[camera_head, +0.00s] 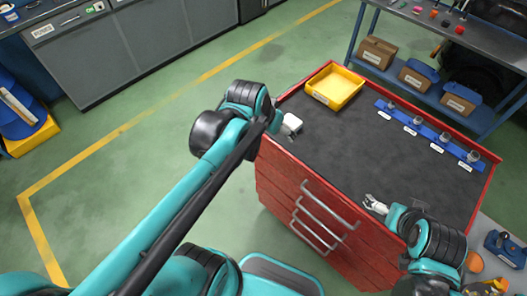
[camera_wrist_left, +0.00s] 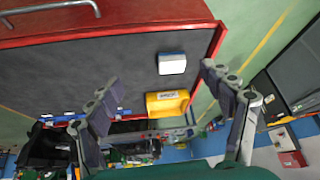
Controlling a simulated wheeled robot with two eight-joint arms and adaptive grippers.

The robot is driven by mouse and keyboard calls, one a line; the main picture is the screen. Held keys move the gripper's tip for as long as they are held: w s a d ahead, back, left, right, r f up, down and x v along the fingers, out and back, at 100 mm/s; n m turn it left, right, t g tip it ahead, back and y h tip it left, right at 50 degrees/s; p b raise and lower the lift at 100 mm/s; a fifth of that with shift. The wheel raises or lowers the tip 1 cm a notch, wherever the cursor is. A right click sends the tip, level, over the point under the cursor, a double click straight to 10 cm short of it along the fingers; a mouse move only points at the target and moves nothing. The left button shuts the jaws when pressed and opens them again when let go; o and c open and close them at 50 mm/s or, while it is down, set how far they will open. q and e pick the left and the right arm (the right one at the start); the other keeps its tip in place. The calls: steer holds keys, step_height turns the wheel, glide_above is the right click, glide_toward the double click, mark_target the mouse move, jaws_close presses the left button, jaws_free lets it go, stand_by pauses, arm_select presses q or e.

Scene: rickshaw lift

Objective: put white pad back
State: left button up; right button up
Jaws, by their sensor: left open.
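The white pad (camera_wrist_left: 172,63) is a small pale block with a blue edge, lying on the dark top of the red cart (camera_wrist_left: 60,43) near its edge, beside the yellow bin. In the head view a white shape (camera_head: 293,123) at the cart's left edge appears to be this pad, partly hidden by my left arm. My left gripper (camera_wrist_left: 158,85) is open and empty, its fingers spread wide with the pad between and beyond them in the picture. My right gripper (camera_head: 375,204) is over the cart's near right part, fingers apart, holding nothing.
The yellow bin (camera_head: 334,87) stands at the cart's far left corner. A blue rack (camera_head: 428,133) with several small cups runs along the far right edge. The middle of the black mat (camera_head: 355,150) is clear. A shelf with cardboard boxes (camera_head: 377,53) stands behind.

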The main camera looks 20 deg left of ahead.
arm_select(q)
steer(key=s+f+n+t, duration=0.1)
steer(key=s+f, duration=0.1)
steer(key=s, duration=0.7)
steer(key=shift+f+n+y, duration=0.3)
steer(key=shift+n, duration=0.1)
steer(key=shift+f+b, duration=0.75)
steer(key=shift+b, duration=0.05)
